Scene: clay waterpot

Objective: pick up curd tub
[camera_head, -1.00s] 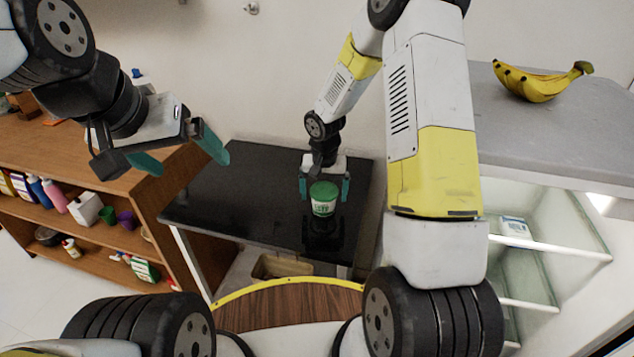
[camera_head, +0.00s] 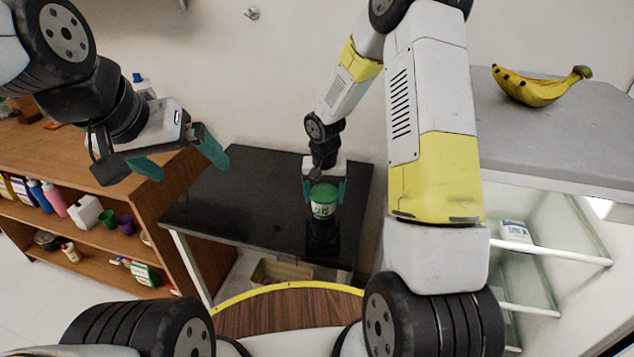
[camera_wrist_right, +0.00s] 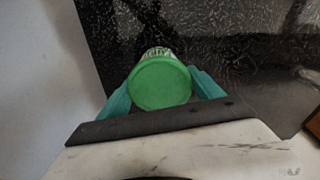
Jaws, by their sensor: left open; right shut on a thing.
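The curd tub (camera_head: 323,203) is a small white tub with a green lid and green print. It is upright at the black table, between the fingers of my right gripper (camera_head: 324,191), which is shut on it. In the right wrist view the tub's green lid (camera_wrist_right: 160,85) sits between the two teal fingers of the right gripper (camera_wrist_right: 160,95). I cannot tell whether its base touches the tabletop. My left gripper (camera_head: 180,160) is open and empty, up at the left over the edge of the wooden shelf.
The black table (camera_head: 250,195) is otherwise clear. A wooden shelf unit (camera_head: 100,205) with bottles and cups stands at the left. A grey counter (camera_head: 560,140) with bananas (camera_head: 540,88) is at the right, above glass shelves. A wall stands behind the table.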

